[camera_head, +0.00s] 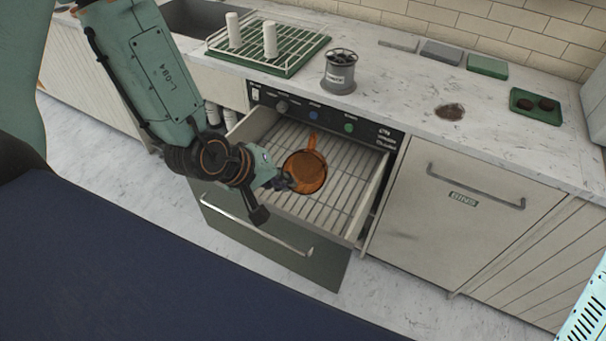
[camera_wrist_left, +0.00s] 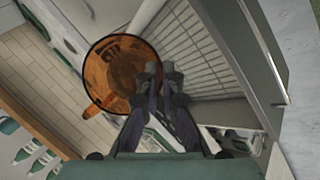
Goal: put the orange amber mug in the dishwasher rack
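The orange amber mug (camera_head: 308,177) is see-through and shows over the pulled-out dishwasher rack (camera_head: 345,206) in the head view. Its handle points toward the machine's panel. My left gripper (camera_head: 287,181) is at the mug's near-left side. In the left wrist view, the fingers (camera_wrist_left: 161,76) are close together with the mug's wall (camera_wrist_left: 118,50) between them, one finger inside the rim and one outside. I look into the mug's open mouth there. Whether its base touches the rack cannot be told. My right gripper is out of view.
The green dishwasher front (camera_head: 275,235) hangs below the drawer. On the counter are a green drying rack (camera_head: 290,62), a grey canister (camera_head: 340,72) and a green tray (camera_head: 535,105). A bins cabinet (camera_head: 470,215) stands to the right. The rack's right part is clear.

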